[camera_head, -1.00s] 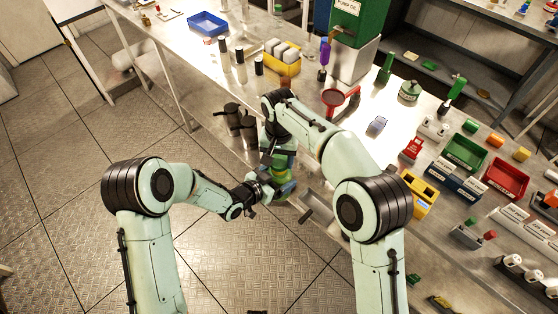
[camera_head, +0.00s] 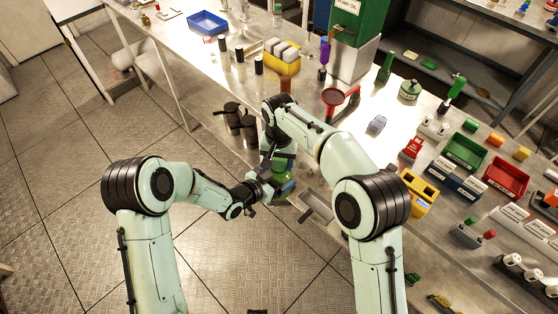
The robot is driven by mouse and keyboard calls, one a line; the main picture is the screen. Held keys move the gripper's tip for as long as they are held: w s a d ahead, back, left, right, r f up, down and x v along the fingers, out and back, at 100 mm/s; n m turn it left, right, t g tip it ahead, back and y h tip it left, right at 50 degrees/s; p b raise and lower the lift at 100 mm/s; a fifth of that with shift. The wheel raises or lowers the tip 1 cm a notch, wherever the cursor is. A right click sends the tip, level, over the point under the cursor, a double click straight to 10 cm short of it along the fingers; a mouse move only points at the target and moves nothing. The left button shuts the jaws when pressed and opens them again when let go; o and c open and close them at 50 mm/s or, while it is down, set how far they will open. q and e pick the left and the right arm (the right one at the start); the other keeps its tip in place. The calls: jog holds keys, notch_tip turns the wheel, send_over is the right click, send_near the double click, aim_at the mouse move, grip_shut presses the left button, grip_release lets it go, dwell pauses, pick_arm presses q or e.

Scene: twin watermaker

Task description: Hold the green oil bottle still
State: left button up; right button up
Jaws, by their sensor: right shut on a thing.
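The green oil bottle (camera_head: 283,172) is between my two grippers, off the near edge of the bench. My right gripper (camera_head: 279,153) comes down from above and is shut at the top of the bottle. The forearm and wrist partly cover this spot, so the cap does not show clearly. My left gripper (camera_head: 266,189) reaches in from the left at the bottle's lower part. Its fingers are small and dark against the bottle, and I cannot tell whether they are closed on it.
The metal bench holds a red funnel (camera_head: 333,97), a yellow bin (camera_head: 283,62), a blue tray (camera_head: 208,23), a green bin (camera_head: 465,152) and a red bin (camera_head: 506,178). The floor on the left is open.

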pick_arm(q)
jog(key=shift+r, duration=0.1)
pick_arm(e)
jog(key=shift+f, duration=0.5)
pick_arm(q)
jog(key=c, duration=0.4)
jog(key=shift+c, duration=0.2)
pick_arm(e)
jog(key=m, duration=0.3)
jog(key=shift+a, duration=0.1)
jog(key=m, duration=0.5)
jog(key=shift+a, duration=0.1)
jog(key=m, duration=0.4)
jog(key=shift+w+m, duration=0.15)
jog(key=shift+m, duration=0.15)
jog(key=m, duration=0.3)
jog(key=shift+w+a+m, duration=0.1)
jog(key=shift+m, duration=0.3)
